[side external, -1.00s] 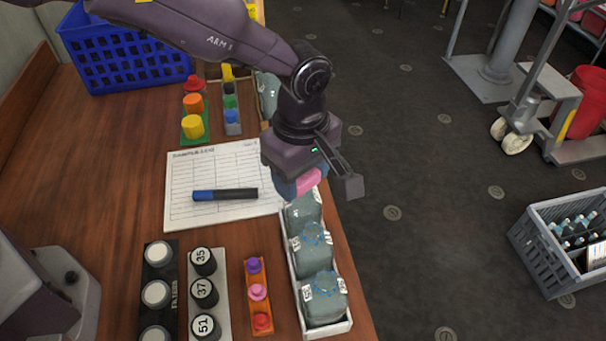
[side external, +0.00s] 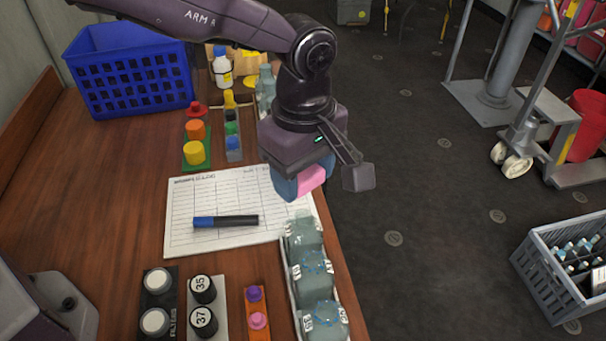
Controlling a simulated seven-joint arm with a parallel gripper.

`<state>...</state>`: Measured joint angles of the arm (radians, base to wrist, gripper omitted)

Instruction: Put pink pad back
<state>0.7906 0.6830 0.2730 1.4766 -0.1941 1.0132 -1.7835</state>
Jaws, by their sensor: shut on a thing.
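The pink pad (side external: 311,179) is held in my gripper (side external: 318,186), above the right edge of the paper sheet (side external: 190,235). A blue part (side external: 284,184) shows right beside the pad, under the gripper body; I cannot tell whether it is a separate thing. One dark finger sticks out to the right of the pad; the other finger is hidden. The pad is just behind the tray (side external: 292,283) of bottles and appears above the desk.
Bottles (side external: 314,273) stand in the tray at the desk's right edge. A marker (side external: 225,221) lies on the sheet. A grey crate (side external: 560,275) is on the floor.

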